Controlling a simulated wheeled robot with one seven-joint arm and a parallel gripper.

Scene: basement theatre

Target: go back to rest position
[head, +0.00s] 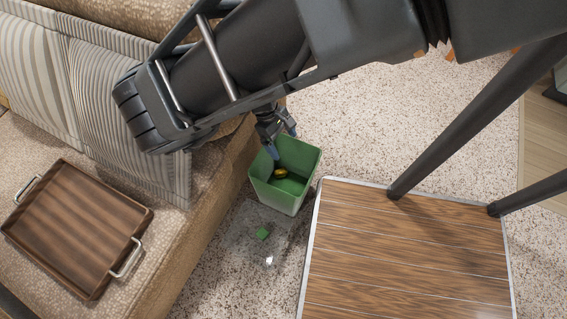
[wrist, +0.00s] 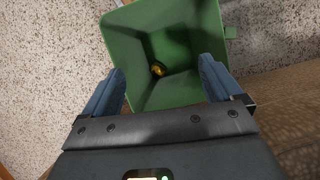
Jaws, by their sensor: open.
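My gripper (head: 282,146) is at the rim of a green bin (head: 300,195), above its opening, with its fingers apart and nothing between them. In the wrist view my gripper (wrist: 162,90) shows two blue fingers, one on each side of the green bin (wrist: 165,45). A small yellow thing (head: 281,172) lies inside the bin. It also shows in the wrist view (wrist: 158,70), down at the bin's bottom. I cannot tell whether the fingers touch the bin.
A beige sofa (head: 200,240) with a brown wooden tray (head: 75,228) on it is at the left. A wood-topped table (head: 410,245) stands right of the bin. Speckled carpet (head: 355,110) is clear behind.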

